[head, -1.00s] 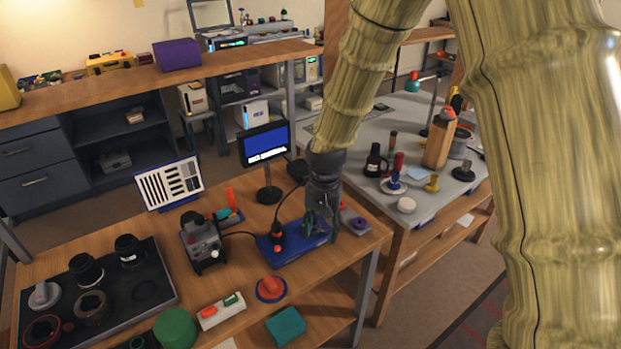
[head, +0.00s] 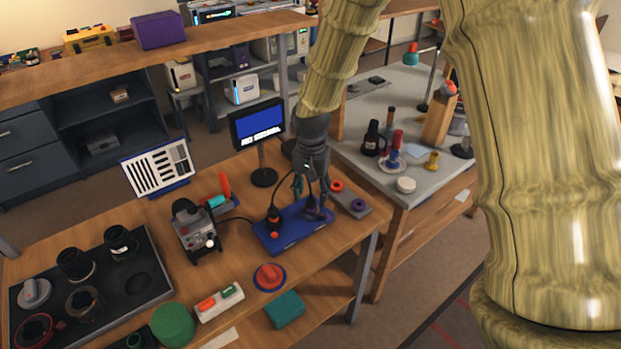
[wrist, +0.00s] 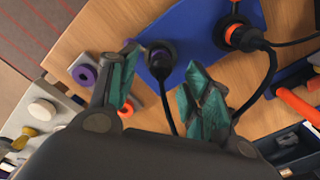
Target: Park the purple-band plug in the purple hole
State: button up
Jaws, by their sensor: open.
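The purple-band plug (wrist: 160,56), black with a cable, stands at one end of the blue board (wrist: 196,32). In the head view the plug (head: 314,210) is at the board's right end, partly hidden by my gripper. My gripper (wrist: 162,60) is open, with its teal fingers apart on either side of the plug; I cannot tell whether either finger touches it. The gripper also shows above the plug in the head view (head: 313,190). The purple hole (head: 359,204) is empty, on a grey plate (head: 348,195) right of the board; it also shows in the wrist view (wrist: 85,74).
An orange-band plug (head: 274,226) stands on the board's left part, its cable running to a grey device (head: 195,230). An orange-ringed hole (head: 337,186) is on the grey plate. A monitor (head: 258,128) stands behind the board. A red knob (head: 269,277) is in front.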

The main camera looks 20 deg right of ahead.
aim_at(311, 199)
jog(key=shift+f, duration=1.75)
grip_shut()
jog(key=c, duration=0.9)
grip_release()
grip_shut()
jog(key=shift+r+p, duration=1.05)
jog(key=shift+p, duration=0.1)
jog(key=shift+r+p, duration=1.7)
jog(key=shift+r, duration=0.35)
